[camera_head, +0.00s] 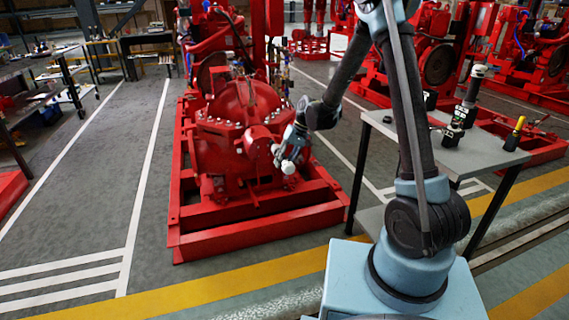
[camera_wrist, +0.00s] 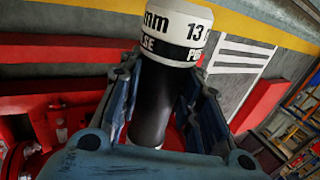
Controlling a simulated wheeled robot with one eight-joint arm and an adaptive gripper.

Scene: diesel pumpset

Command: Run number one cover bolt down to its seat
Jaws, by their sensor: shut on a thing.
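My gripper (camera_head: 287,154) is at the front right of the red pump (camera_head: 238,110). In the wrist view its blue-grey fingers (camera_wrist: 160,105) are shut around the black body of a driver tool (camera_wrist: 152,108). The tool has a white cap marked "mm", "13" and partly readable lettering. This cap (camera_head: 288,168) points towards the camera in the head view. The tool's working end is hidden, so I cannot tell whether it touches a bolt. Small pale cover bolts (camera_head: 238,125) line the pump's flange. I cannot tell which is number one.
A grey table (camera_head: 440,150) stands at the right with a white-topped tool (camera_head: 472,95) and a yellow-topped tool (camera_head: 515,134) on it. The pump sits on a red frame (camera_head: 262,223). Open floor lies to the left. More red machines stand behind.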

